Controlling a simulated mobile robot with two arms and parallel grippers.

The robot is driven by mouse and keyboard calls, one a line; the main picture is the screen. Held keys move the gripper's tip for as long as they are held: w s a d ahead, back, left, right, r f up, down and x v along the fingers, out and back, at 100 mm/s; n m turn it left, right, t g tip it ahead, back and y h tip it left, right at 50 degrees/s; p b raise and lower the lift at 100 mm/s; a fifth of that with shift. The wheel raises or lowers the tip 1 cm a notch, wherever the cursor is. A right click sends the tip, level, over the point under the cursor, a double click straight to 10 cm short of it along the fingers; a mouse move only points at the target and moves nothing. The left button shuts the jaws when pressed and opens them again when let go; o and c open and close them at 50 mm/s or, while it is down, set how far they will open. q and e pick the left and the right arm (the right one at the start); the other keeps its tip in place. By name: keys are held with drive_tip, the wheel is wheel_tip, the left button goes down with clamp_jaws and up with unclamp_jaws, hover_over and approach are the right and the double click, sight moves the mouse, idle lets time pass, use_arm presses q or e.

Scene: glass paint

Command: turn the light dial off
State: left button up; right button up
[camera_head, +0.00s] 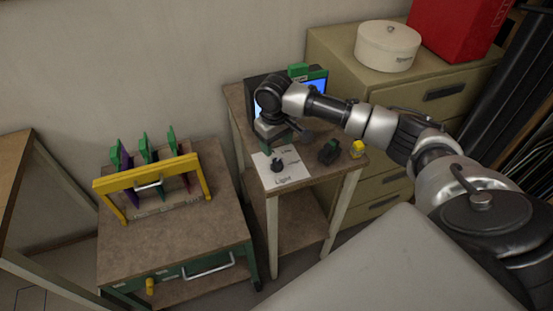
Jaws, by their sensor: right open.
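The light dial (277,164) is a small black knob on a white sheet (293,176) marked "Light", on the narrow side table. My right arm reaches in from the right across the table. My right gripper (286,142) points down just behind the dial, open, with its fingers apart. It appears to be above the dial and not touching it, though the exact gap is hard to judge. The dial's pointer direction is too small to read. My left gripper is out of view.
A black-and-green object (328,152) and a small yellow item (357,149) stand right of the sheet. A screen (314,84) is behind my gripper. A yellow rack (147,173) stands on the left table. A drawer cabinet (433,94) carries a white round box (387,47) and a red box (456,28).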

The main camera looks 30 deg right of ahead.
sight(277, 161)
wheel_tip(277, 161, down, 8)
drive_tip(key=shift+d+r+p, duration=0.1)
drive_tip(key=shift+r+p, duration=0.05)
drive_tip(key=shift+p, duration=0.15)
drive_tip(key=shift+c, duration=0.4)
drive_tip(key=c, duration=0.8)
drive_tip(key=shift+c, duration=0.2)
